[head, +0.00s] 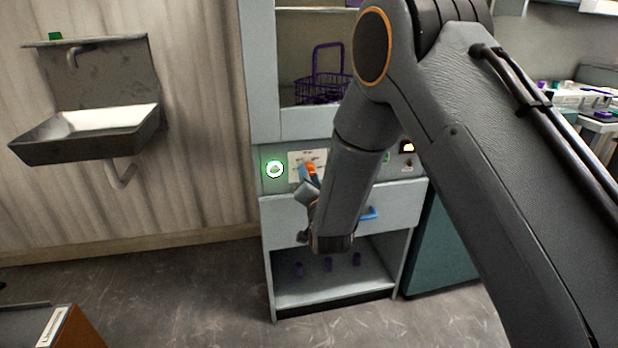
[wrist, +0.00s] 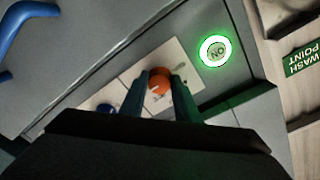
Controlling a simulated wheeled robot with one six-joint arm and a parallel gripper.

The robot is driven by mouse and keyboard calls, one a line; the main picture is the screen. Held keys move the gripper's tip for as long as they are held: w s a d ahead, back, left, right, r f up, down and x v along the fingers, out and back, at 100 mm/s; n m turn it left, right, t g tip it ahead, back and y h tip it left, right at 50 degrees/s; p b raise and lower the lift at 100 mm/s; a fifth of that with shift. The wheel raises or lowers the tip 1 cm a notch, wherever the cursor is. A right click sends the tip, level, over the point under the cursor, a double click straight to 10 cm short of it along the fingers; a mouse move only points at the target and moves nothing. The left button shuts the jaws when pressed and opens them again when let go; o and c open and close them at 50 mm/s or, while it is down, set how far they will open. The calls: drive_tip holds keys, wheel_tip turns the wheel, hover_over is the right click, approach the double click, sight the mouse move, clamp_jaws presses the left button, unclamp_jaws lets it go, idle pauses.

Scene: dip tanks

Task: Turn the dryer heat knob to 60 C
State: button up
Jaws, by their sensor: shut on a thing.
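The dryer (head: 268,212) is the pale grey cabinet in the middle of the head view. Its heat knob appears as an orange knob (wrist: 158,82) on a pale label plate (wrist: 184,62) in the wrist view. My gripper (wrist: 160,86) is shut on the orange knob, one finger on each side. In the head view my gripper (head: 309,174) reaches the panel, and the orange knob (head: 311,167) shows partly at its tips. The scale marks are too small and too covered to read, so the setting cannot be told.
A blue knob (wrist: 104,108) is on the other side. A blue drawer handle (head: 369,214) is below the panel. A purple basket (head: 320,88) stands in the upper opening. A sink (head: 90,130) hangs at left.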

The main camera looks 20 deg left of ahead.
drive_tip(key=shift+s+f+m, duration=0.15)
drive_tip(key=shift+f+m, duration=0.05)
drive_tip(key=shift+m, duration=0.1)
drive_tip(key=o, duration=1)
drive_tip(key=shift+a, duration=0.1)
drive_tip(key=shift+o, duration=0.2)
drive_tip(key=shift+r, duration=0.1)
drive_tip(key=v, duration=0.8)
drive_tip(key=shift+r, duration=0.1)
